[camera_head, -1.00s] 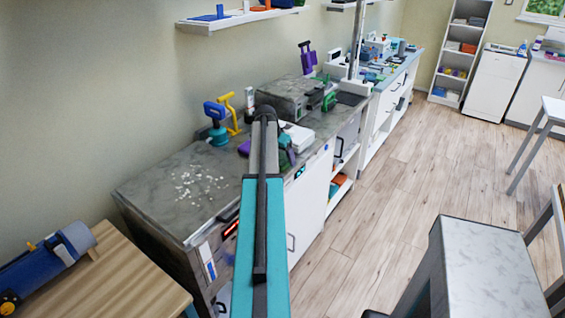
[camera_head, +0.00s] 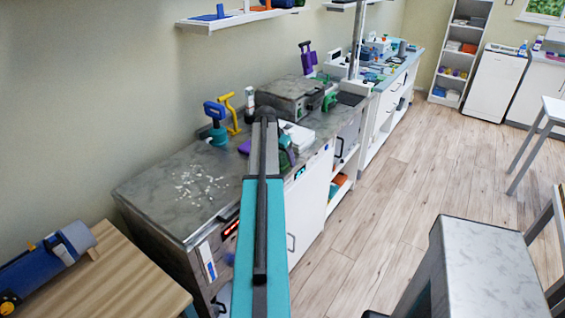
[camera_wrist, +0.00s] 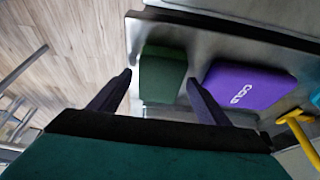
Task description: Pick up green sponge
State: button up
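The green sponge (camera_wrist: 162,75) is a dark green block on the grey worktop, near its edge, in the wrist view. My gripper (camera_wrist: 158,80) is open, with one dark finger on either side of the sponge's near part. I cannot tell whether the fingers touch it.
A purple pack (camera_wrist: 240,86) marked COLD lies close beside the sponge, just beyond one finger. A yellow-handled tool (camera_head: 236,118) and a blue-and-teal one (camera_head: 216,122) stand behind. White bits (camera_head: 190,187) litter the worktop's left part.

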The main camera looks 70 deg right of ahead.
aim_at(284, 157)
jog(key=c, duration=0.9)
jog(key=shift+r, duration=0.15)
jog(key=shift+c, duration=0.2)
jog(key=shift+r+b, duration=0.55)
jog(key=shift+r, duration=1.3)
jog(key=s+a+r+b, duration=0.1)
jog(key=s+a+b, duration=0.2)
jog(key=a, duration=1.1)
jog(key=s, duration=0.3)
jog(key=shift+s+a+r+b, duration=0.2)
jog(key=shift+s+r+b, duration=0.1)
jog(key=shift+s+b, duration=0.1)
